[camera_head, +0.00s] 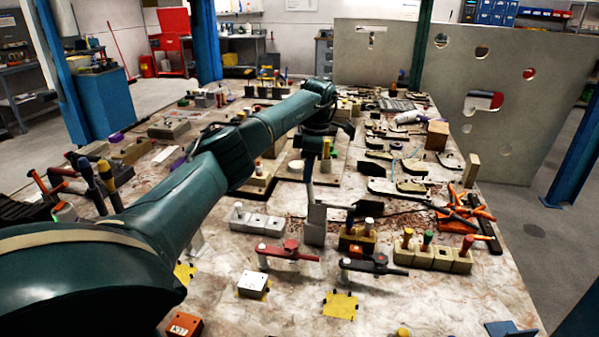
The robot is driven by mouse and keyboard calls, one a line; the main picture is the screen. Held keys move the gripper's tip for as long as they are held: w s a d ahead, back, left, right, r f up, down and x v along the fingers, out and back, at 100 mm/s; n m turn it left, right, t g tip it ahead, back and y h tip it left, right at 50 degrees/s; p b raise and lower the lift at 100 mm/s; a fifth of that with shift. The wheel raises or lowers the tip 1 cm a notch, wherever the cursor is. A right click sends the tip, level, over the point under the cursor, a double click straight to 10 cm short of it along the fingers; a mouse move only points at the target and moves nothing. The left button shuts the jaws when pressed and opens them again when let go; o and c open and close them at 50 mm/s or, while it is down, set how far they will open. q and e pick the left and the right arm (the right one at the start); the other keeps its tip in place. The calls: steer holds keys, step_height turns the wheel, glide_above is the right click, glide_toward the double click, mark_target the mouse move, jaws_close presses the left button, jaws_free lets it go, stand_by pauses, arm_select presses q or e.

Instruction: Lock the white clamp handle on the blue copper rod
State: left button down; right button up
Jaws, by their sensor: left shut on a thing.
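My left arm reaches in from the left over the table, and its wrist bends down at the middle. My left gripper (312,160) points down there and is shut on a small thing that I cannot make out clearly. A thin grey upright piece (310,187) stands just below it, above a dark grey block (315,228). Two toggle clamps lie in front: a red one (288,250) and a dark one (375,267), each beside a white post. I cannot single out the white clamp handle or the blue copper rod. My right gripper does not show.
A row of tan blocks with coloured knobs (437,257) stands right of the clamps. Orange-handled tools (470,212) lie at the right edge. Grey socket blocks (256,222) stand left of the dark block. Many parts crowd the far table; its front right is barer.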

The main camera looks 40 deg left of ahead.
arm_select(q)
steer(key=shift+w+d+f+g+y, duration=0.1)
steer(key=shift+w+d+g+y, duration=0.2)
steer(key=shift+d+y, duration=0.3)
steer(key=shift+w+d+g+y, duration=0.3)
steer(key=shift+d+y, duration=0.2)
steer(key=shift+y, duration=0.1)
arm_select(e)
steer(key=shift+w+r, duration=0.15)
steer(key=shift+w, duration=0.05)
arm_select(q)
steer(key=shift+s, duration=0.1)
steer(key=c, duration=1.4)
jaws_free()
steer(key=shift+o, duration=0.4)
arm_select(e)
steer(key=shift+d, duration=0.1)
